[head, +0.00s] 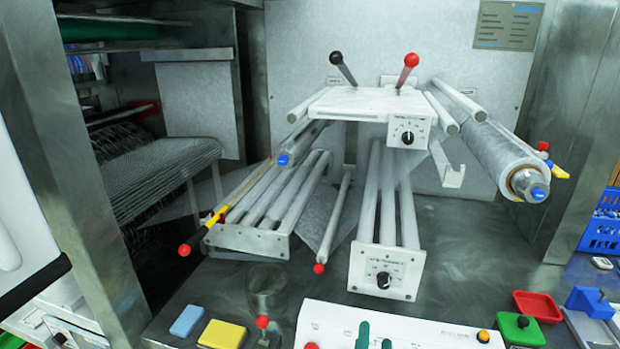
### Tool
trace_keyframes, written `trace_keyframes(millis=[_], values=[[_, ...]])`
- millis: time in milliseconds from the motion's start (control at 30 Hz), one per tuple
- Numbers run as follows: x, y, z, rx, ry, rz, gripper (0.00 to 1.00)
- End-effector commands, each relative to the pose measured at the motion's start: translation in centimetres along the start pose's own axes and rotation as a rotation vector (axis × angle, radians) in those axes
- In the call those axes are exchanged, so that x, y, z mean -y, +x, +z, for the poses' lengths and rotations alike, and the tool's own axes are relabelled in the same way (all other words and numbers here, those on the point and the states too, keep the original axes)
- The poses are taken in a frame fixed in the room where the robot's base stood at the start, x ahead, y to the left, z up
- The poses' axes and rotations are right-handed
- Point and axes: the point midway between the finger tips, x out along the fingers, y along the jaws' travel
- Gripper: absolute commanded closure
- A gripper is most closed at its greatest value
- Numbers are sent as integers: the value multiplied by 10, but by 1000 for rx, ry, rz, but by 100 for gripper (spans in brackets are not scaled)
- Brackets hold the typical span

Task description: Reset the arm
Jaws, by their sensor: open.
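Only the head view is given, and my gripper does not show in it. A white, rounded part with a black edge reaches in at the left border and looks like part of my arm; its end is out of frame. The white machine head (362,103) stands in the middle with a black-knobbed lever (345,70) and a red-knobbed lever (406,76), both upright and tilted. A dial (407,137) is on its front. Nothing is seen touching the machine.
Roller racks (248,240) and a lower dial block (384,282) stick out toward me. A large roller (500,160) juts out right. A white control panel (400,325), blue sponge (187,321), yellow block (222,334) and red tray (537,306) line the front. Metal posts flank the bay.

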Motion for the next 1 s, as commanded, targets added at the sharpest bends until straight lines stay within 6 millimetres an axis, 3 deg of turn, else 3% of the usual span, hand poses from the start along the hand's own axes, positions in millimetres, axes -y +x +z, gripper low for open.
trace_keyframes(millis=[33, 200, 500, 800, 1000], values=[[-7, -11, 16, 20, -26, 4, 54], [-23, -50, 59, 62, -132, -5, 54], [-44, -129, 118, 135, -311, -34, 54], [-57, -217, 154, 206, -484, -78, 54], [-60, -278, 165, 249, -596, -115, 54]])
